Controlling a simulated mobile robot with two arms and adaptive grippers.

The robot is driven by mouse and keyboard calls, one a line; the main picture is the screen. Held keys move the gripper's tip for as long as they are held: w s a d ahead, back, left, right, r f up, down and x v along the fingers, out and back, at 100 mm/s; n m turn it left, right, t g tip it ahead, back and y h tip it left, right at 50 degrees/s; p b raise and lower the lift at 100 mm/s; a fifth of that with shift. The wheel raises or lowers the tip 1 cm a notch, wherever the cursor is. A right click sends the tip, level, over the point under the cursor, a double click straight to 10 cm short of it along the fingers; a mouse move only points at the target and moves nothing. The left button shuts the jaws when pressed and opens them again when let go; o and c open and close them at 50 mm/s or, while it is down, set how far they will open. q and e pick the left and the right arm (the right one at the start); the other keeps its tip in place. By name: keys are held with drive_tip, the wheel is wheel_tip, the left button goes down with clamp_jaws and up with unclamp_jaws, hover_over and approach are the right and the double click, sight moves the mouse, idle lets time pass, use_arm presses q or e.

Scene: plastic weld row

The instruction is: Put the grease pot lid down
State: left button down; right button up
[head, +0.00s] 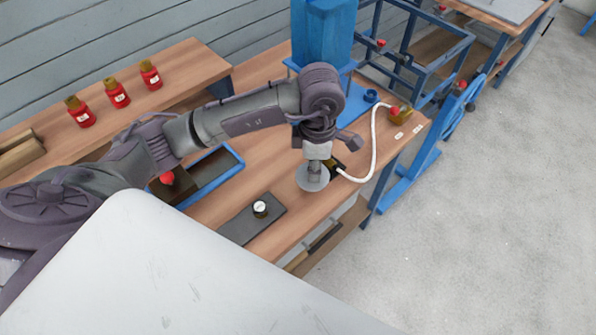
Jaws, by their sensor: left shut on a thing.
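My left gripper (314,172) points down over the front part of the wooden bench. It is shut. A round grey disc (304,184) shows right at its fingertips and looks like the grease pot lid. I cannot tell whether the disc touches the bench top. A small dark pot with a white top (260,208) stands on a dark grey mat (238,228), to the left of and nearer than the gripper. It may be the grease pot. My right gripper is not in view.
A white hose (375,150) curves from a dark piece (335,166) close beside the gripper. A blue-rimmed tray (228,178) lies left. A tall blue machine (322,35) stands behind. Red bottles (116,93) stand on the back-left bench. Bare wood shows between mat and disc.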

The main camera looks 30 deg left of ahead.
sight(298, 175)
use_arm(q)
drive_tip(key=a+f, duration=0.1)
drive_tip(key=a, duration=0.1)
drive_tip(key=a+f, duration=0.1)
drive_tip(key=a, duration=0.1)
drive_tip(key=shift+w+a+f+p, duration=0.1)
drive_tip(key=shift+w+f+p, duration=0.2)
drive_tip(key=shift+f, duration=0.05)
wheel_tip(298, 175, down, 4)
drive_tip(key=shift+r+p, duration=0.1)
drive_tip(key=shift+p, duration=0.4)
drive_tip(key=shift+f, duration=0.3)
drive_tip(key=c, duration=1)
unclamp_jaws()
drive_tip(key=shift+r, duration=0.15)
